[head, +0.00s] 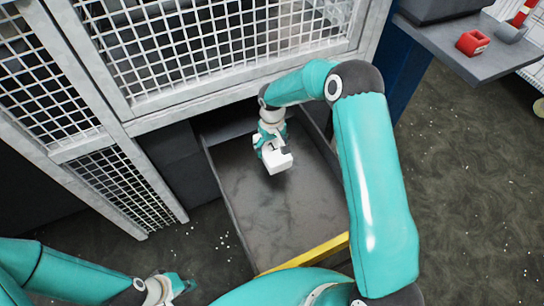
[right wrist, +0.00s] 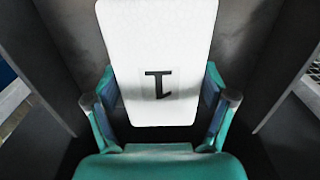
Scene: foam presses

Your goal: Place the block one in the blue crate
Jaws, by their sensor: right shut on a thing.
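Block one is a white block (head: 277,165) with a black "1" on its face. It also fills the top middle of the right wrist view (right wrist: 160,50). My right gripper (head: 270,148) is shut on it, with a teal finger on each side. It holds the block inside or over a dark grey bay (head: 285,215) with raised side walls; the height above the bay floor is hard to tell. My left gripper (head: 180,285) is low at the left, away from the block, too small to read its opening. I see no clear blue crate.
A white mesh guard (head: 220,50) stands behind and left of the bay. A yellow edge (head: 305,254) runs along the bay's near side. A grey table (head: 470,50) at the upper right bears a red object (head: 473,43). White foam bits lie on the floor.

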